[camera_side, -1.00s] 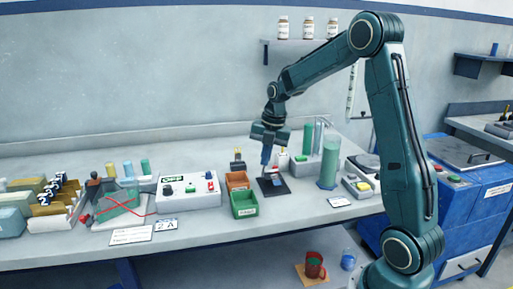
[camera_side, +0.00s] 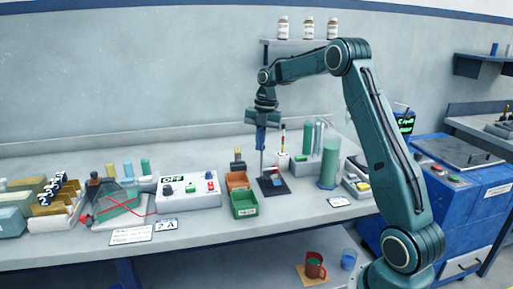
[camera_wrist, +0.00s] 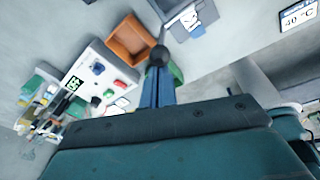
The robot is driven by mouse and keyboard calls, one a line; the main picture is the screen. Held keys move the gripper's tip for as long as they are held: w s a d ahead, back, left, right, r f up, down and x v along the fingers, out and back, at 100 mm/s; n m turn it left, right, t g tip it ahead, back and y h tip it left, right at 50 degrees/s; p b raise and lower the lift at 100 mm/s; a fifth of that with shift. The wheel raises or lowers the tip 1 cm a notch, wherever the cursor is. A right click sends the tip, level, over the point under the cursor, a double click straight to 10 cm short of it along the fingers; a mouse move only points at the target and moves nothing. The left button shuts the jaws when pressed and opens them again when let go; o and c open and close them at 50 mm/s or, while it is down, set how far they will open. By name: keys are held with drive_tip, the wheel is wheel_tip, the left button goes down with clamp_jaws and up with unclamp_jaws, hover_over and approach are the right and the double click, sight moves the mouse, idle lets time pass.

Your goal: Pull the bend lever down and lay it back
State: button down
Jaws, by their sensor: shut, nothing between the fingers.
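The bend lever (camera_side: 262,164) is a thin grey rod that stands nearly upright on a small fixture with a dark base plate (camera_side: 284,190). In the wrist view, its dark round knob (camera_wrist: 159,56) lies just beyond my fingertips, with the fixture (camera_wrist: 186,20) behind it. My gripper (camera_side: 261,150) points down at the top of the lever. Its blue fingers are shut with nothing between them. I cannot tell whether the fingertips touch the knob.
An orange bin (camera_side: 237,180) and a green bin (camera_side: 244,204) stand left of the fixture. A white control box (camera_side: 190,190) is farther left. A green cylinder (camera_side: 328,168) and a rack of tubes (camera_side: 307,167) stand to the right. Space above the bench is open.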

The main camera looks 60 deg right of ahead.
drive_tip(key=shift+w+d, duration=0.25)
drive_tip(key=shift+d, duration=0.05)
drive_tip(key=shift+d, duration=0.15)
drive_tip(key=shift+s, duration=0.1)
